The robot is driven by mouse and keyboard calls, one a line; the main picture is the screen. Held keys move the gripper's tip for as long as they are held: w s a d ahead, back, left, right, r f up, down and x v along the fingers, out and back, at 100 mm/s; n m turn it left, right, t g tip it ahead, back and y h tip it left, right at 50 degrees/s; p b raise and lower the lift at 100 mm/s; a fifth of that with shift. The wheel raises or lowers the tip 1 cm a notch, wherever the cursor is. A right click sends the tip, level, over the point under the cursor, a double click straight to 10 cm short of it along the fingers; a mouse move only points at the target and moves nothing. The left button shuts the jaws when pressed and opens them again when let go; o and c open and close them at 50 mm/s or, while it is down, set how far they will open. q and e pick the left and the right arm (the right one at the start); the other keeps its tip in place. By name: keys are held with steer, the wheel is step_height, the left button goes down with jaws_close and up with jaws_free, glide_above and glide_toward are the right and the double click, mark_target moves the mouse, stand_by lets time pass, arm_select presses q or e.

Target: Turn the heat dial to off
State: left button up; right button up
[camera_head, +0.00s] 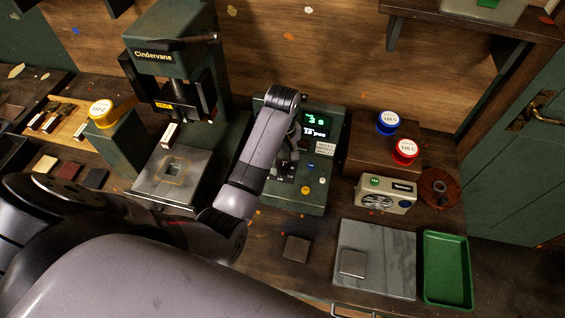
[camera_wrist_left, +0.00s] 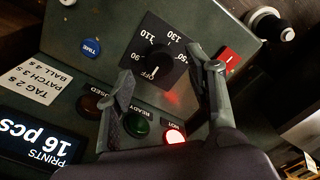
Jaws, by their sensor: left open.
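The heat dial (camera_wrist_left: 155,68) is a black knob on a dark plate on the control box (camera_head: 312,197). Around it are the marks 90, 110, 130, 150 and OFF, which look upside down in the left wrist view. I cannot tell surely where its pointer stands. My left gripper (camera_head: 288,163) is over the box's face. In the left wrist view its open fingers (camera_wrist_left: 160,76) lie on either side of the knob; I cannot tell whether they touch it. In the head view my gripper and arm largely hide the dial. My right gripper is not in view.
Near the dial are a lit red HOT lamp (camera_wrist_left: 175,136), a green READY lamp (camera_wrist_left: 137,124), a blue TIME button (camera_wrist_left: 91,47) and a red switch (camera_wrist_left: 228,59). The green press (camera_head: 165,60) stands left of my arm. A small radio (camera_head: 386,194) stands right of the box.

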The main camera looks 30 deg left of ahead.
mark_target(283, 167)
arm_select(q)
steer(key=shift+r, duration=2.35)
